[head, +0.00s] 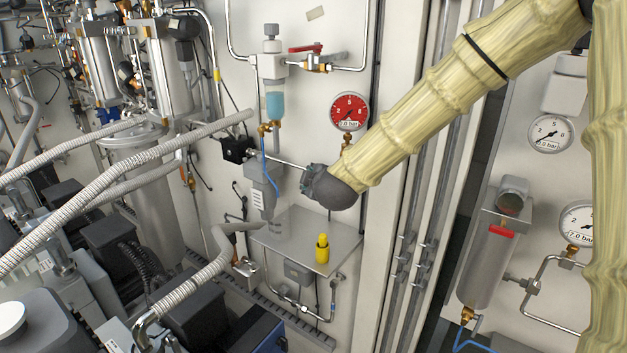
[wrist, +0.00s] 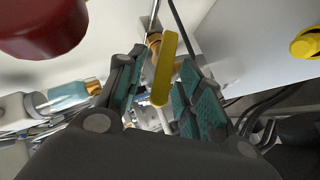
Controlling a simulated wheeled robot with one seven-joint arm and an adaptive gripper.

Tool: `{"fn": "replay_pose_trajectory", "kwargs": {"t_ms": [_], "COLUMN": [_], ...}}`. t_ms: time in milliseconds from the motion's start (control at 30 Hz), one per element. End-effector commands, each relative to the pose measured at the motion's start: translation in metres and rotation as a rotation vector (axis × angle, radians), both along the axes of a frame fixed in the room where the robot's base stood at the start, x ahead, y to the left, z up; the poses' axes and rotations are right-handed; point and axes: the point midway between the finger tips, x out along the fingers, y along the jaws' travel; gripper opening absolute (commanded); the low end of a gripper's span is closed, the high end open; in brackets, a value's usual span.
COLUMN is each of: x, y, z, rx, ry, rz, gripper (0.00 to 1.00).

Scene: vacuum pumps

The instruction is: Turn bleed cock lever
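A yellow lever (wrist: 164,70) shows in the wrist view, long and flat, beside a brass fitting (wrist: 153,48). I take it for the bleed cock lever. My gripper (wrist: 161,75) is open, with its teal-padded fingers apart on either side of the lever. Gaps show between the lever and both pads, so it is not gripped. In the head view my gripper (head: 314,181) is at the panel, below the red gauge (head: 349,112). The lever is not visible there, hidden by my gripper and arm.
A grey shelf (head: 340,240) below my gripper carries a yellow cylinder (head: 322,249). A blue-bowled filter unit (head: 275,104) with a red-handled valve (head: 306,48) is to the left. Corrugated hoses (head: 120,160) crowd the left side.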

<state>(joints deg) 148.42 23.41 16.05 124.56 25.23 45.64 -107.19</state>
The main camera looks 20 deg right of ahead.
Motion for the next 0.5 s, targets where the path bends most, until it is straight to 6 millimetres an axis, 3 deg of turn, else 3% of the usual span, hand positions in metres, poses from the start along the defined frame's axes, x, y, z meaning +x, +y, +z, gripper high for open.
{"fn": "replay_pose_trajectory", "kwargs": {"t_ms": [500], "x": [-0.0045], "y": [0.0012], "z": [0.0014], "rx": [-0.001], "ry": [0.001], "rz": [0.002], "gripper": [0.38]}}
